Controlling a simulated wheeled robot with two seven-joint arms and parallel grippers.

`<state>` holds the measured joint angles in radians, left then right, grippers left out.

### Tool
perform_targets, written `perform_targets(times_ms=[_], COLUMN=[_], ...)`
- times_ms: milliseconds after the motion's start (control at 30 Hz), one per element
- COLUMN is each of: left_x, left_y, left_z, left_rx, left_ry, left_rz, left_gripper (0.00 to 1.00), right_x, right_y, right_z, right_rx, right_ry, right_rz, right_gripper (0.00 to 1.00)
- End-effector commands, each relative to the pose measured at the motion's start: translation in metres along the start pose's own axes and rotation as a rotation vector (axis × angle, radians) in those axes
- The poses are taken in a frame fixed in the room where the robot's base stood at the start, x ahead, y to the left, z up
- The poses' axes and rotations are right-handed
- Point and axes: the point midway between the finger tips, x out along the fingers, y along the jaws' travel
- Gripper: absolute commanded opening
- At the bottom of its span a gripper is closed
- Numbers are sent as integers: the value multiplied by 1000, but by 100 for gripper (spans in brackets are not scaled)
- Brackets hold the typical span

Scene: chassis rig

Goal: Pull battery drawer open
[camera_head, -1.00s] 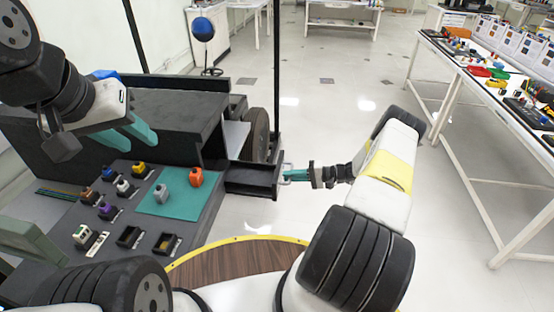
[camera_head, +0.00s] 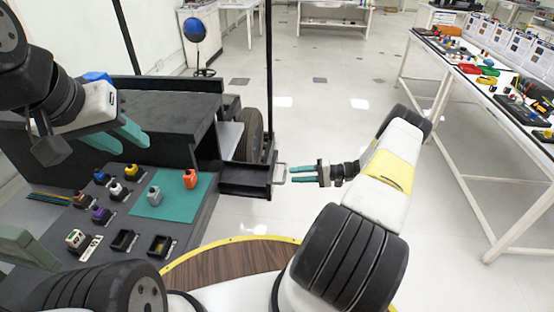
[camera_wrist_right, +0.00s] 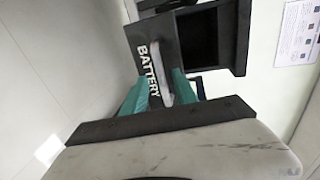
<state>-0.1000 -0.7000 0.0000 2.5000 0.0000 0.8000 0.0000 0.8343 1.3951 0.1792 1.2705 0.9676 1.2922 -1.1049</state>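The black battery drawer (camera_head: 246,180) juts out of the right side of the dark chassis, with its open top showing. Its pale handle (camera_head: 280,173) is on the front face. The right wrist view shows the drawer front (camera_wrist_right: 150,55) with "BATTERY" lettering and the handle (camera_wrist_right: 157,88) beyond and between my fingers. My left gripper (camera_head: 130,146) is open and empty above the chassis deck.
A teal mat (camera_head: 170,207) holds a grey and an orange block. Several small coloured parts sit in holders on the dark panel (camera_head: 65,222) left of it. A long white table (camera_head: 480,95) stands at right. The floor right of the drawer is clear.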

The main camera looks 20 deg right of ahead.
Motion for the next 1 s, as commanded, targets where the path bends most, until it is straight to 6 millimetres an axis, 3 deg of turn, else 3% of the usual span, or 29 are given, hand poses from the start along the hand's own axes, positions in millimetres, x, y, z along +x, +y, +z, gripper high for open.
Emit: perform_targets(times_ms=[100,233,733,867,1000], left_x=[0,0,0,0,0], left_y=[0,0,0,0,0], left_z=[0,0,0,0,0], left_rx=[0,0,0,0,0], left_ry=[0,0,0,0,0], left_rz=[0,0,0,0,0], left_gripper=[36,36,36,36,36], right_x=[-17,-25,-26,-24,-19], right_y=[0,0,-3,-26,-76], right_z=[-1,0,0,-2,-1], right_rx=[0,1,-1,-12,-34], right_ry=[2,0,-6,-46,-129], right_rz=[0,-1,4,48,149], right_gripper=[34,34,34,34,34])
